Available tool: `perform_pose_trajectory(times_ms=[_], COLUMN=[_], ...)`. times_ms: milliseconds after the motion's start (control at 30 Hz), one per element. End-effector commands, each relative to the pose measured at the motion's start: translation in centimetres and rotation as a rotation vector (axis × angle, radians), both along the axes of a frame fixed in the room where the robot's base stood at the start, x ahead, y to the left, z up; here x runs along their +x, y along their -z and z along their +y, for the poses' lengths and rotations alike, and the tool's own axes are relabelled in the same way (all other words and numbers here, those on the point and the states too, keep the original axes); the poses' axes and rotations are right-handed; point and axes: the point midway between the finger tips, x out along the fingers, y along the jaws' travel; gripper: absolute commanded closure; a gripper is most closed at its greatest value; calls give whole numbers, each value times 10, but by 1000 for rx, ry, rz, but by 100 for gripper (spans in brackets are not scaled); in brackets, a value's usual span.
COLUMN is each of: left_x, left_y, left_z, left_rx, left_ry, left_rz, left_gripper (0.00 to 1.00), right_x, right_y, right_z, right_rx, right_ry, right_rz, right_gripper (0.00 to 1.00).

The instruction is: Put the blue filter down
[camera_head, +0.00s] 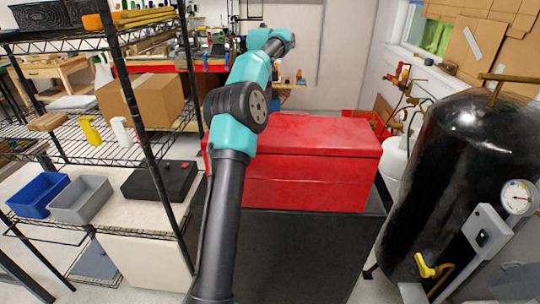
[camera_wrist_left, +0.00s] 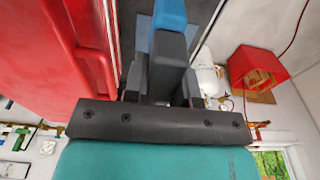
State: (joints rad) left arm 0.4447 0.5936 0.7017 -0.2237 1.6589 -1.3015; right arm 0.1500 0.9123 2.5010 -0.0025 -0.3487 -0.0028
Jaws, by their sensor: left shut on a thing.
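The blue filter (camera_wrist_left: 170,14) shows in part at the top of the left wrist view, cut off by the picture's edge. My left gripper (camera_wrist_left: 171,42) is shut on it. In the head view, my teal and black arm reaches up past the red box, and its gripper and the blue filter cannot be made out there. I cannot tell whether the filter touches anything below it. My right gripper is in neither view.
A large red box (camera_head: 315,165) sits on a dark cabinet (camera_head: 300,250); its red side also fills the left of the wrist view (camera_wrist_left: 50,60). A wire shelf with a blue bin (camera_head: 38,195) and grey bin (camera_head: 80,201) stands left. A black tank (camera_head: 455,170) stands right.

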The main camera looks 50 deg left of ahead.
Motion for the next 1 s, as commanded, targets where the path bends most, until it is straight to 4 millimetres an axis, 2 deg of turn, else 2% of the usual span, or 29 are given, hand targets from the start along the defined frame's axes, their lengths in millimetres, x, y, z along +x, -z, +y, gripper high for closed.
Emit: perform_pose_trajectory(times_ms=[367, 533, 667, 1000], left_x=[0, 0, 0, 0], left_y=[1, 12, 32, 103], left_z=[0, 0, 0, 0], left_rx=[0, 0, -2, -2], left_ry=[3, 3, 3, 2], left_rz=[1, 2, 3, 3], left_gripper=[100, 100, 100, 100], right_x=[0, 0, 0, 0], right_y=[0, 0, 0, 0], right_z=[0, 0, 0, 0], right_rx=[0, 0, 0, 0], right_ry=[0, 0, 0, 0], right_rz=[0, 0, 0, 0], right_gripper=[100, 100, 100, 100])
